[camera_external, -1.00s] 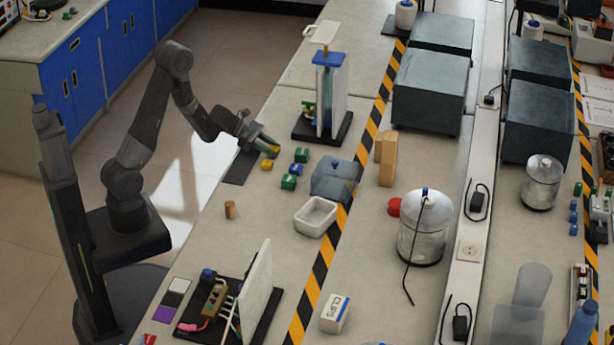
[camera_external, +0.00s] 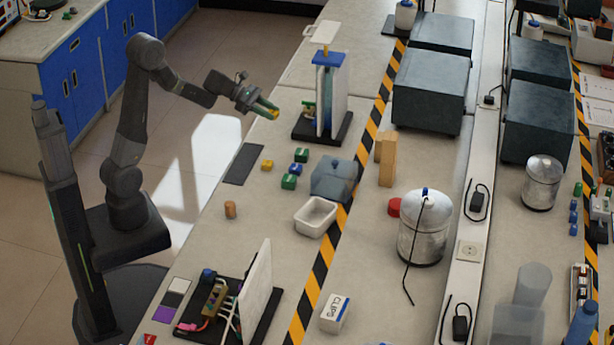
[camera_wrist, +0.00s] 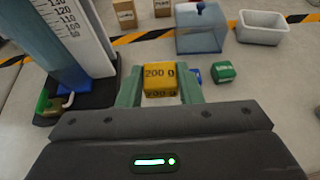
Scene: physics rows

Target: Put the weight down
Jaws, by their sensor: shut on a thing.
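A yellow weight (camera_wrist: 159,82) marked 200 g sits between the green fingers of my gripper (camera_wrist: 160,92) in the wrist view. The gripper is shut on it. In the outside view my gripper (camera_external: 266,110) holds the yellow weight (camera_external: 272,114) raised above the bench, left of the stand with the upright scale. The bench (camera_external: 262,205) is pale grey. A dark mat (camera_external: 243,164) lies bare at its near edge, below and left of the gripper.
A small yellow block (camera_external: 267,165), green blocks (camera_external: 289,182) and a blue block (camera_external: 295,168) stand right of the mat. The scale stand (camera_external: 324,127) rises close to the gripper. A blue-grey box (camera_external: 335,179) and white tray (camera_external: 316,216) lie beyond. Bench around the brown cylinder (camera_external: 230,209) is clear.

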